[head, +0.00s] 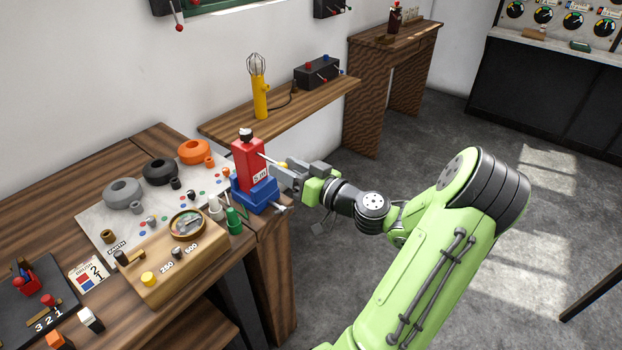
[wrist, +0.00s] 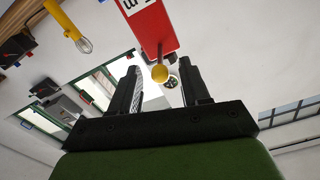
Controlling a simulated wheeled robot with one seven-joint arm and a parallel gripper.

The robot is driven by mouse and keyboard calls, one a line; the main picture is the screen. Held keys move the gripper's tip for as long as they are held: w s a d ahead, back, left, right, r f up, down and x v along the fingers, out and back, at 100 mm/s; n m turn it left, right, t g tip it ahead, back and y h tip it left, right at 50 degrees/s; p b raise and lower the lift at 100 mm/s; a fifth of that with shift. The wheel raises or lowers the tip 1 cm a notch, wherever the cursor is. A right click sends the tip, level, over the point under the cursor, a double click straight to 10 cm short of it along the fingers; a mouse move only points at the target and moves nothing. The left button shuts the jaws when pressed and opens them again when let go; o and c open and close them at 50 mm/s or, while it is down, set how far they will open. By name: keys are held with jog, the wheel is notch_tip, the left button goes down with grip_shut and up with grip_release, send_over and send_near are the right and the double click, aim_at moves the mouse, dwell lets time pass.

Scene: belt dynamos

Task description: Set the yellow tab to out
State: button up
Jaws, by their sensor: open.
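The yellow tab (head: 283,165) is a small ball on the end of a thin pale rod. The rod sticks out from the side of a red upright box (head: 248,162) with a black cap. A blue vise (head: 254,192) holds the box at the table's edge. My gripper (head: 279,175) is open beside the box, its fingers pointing at it. In the wrist view the yellow tab (wrist: 160,73) shows between the tips of my two spread fingers (wrist: 160,75). Contact cannot be seen. The red box (wrist: 153,28) is beyond it, partly out of frame.
Left of the vise are a green bottle-like piece (head: 234,220), a wooden meter box (head: 175,258) and ring-shaped coils (head: 194,152). A wall shelf (head: 290,112) with a yellow whisk-topped handle (head: 260,98) is behind. The floor to the right is clear.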

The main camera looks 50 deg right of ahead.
jog(key=s, duration=1.4)
jog(key=shift+d, duration=0.2)
jog(key=shift+w, duration=0.1)
jog(key=w+a+f+n+g+y+p, duration=0.25)
jog(key=a+g, duration=0.35)
jog(key=a, duration=0.4)
jog(key=w+a+f+n+g+y+p, duration=0.15)
jog(key=w+a+g, duration=0.25)
jog(key=a+g, duration=0.45)
jog(key=s+a+r+m+t+h+p, duration=0.1)
jog(key=s+a+r+h, duration=0.3)
jog(key=s+a+r, duration=0.4)
notch_tip(320, 180, up, 4)
jog(key=shift+s+f+t+h+p, duration=0.1)
jog(key=shift+s+t+h+p, duration=0.2)
jog(key=shift+s+t+p, duration=0.35)
